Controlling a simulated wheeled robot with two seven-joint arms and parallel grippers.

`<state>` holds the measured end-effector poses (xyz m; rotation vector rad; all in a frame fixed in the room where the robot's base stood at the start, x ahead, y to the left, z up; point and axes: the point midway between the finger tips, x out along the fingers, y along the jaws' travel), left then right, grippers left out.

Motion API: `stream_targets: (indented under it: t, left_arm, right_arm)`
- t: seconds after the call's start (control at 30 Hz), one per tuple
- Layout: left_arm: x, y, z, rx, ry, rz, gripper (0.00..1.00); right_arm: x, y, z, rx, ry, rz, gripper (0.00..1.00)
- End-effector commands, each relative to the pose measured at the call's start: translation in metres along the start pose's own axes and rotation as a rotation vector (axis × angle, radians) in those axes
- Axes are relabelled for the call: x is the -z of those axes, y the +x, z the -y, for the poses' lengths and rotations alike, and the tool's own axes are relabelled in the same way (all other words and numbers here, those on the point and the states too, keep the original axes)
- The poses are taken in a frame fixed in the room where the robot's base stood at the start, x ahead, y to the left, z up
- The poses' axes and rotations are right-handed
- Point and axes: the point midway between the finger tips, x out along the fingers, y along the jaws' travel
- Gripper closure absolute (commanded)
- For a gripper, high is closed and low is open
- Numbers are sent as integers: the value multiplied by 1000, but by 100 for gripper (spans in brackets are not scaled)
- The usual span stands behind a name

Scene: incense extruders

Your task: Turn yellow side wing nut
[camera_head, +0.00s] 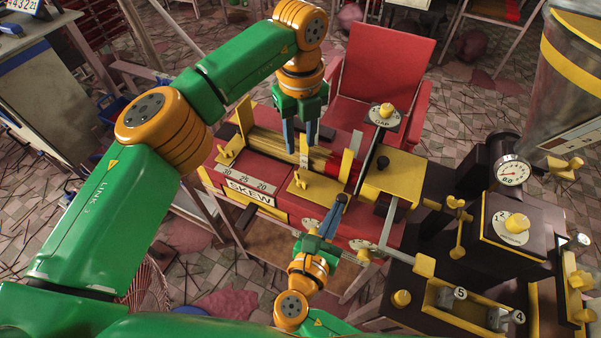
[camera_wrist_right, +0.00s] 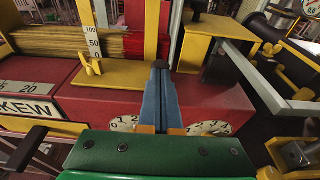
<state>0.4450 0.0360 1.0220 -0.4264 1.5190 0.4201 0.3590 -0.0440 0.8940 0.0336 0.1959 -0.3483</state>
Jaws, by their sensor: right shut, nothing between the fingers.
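A small yellow wing nut (camera_head: 302,178) stands on the yellow plate of the red machine; it also shows left of my right fingers in the right wrist view (camera_wrist_right: 91,61). Another yellow wing nut (camera_head: 228,152) is at the machine's left end. I cannot tell which is the side one. My right gripper (camera_head: 338,203) is shut and empty, its blue fingers together at the machine's front, right of the nearer wing nut; the fingers also show in the right wrist view (camera_wrist_right: 160,68). My left gripper (camera_head: 300,146) points down above the yellow-brown sticks, its fingers apart, with nothing seen between them.
The red machine (camera_head: 270,215) bears a SKEW scale and dials on its front. A yellow block (camera_head: 392,177) and grey bars stand right of my right gripper. A dark machine (camera_head: 515,235) with a gauge and yellow knobs fills the right. A red chair (camera_head: 382,72) stands behind.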

Motion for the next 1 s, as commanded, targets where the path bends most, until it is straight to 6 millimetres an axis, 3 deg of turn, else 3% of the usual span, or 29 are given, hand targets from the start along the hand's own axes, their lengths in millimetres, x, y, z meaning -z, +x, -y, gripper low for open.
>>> stream_targets:
  t: [0.17, 0.6, 0.73, 1.0]
  left_arm:
    - [1, 6, 0, -7, -157, -8, 61]
    - [2, 107, -1, -7, -160, -9, 61]
    - [2, 118, -1, -6, -158, -8, 61]
    - [2, 120, -1, -5, -157, -7, 64]
  right_arm:
    - [0, 0, 0, 1, -1, -1, 100]
    - [0, 0, 0, 1, -1, -1, 100]
    - [0, 0, 0, 1, -1, -1, 100]
    - [0, 0, 0, 1, -1, -1, 100]
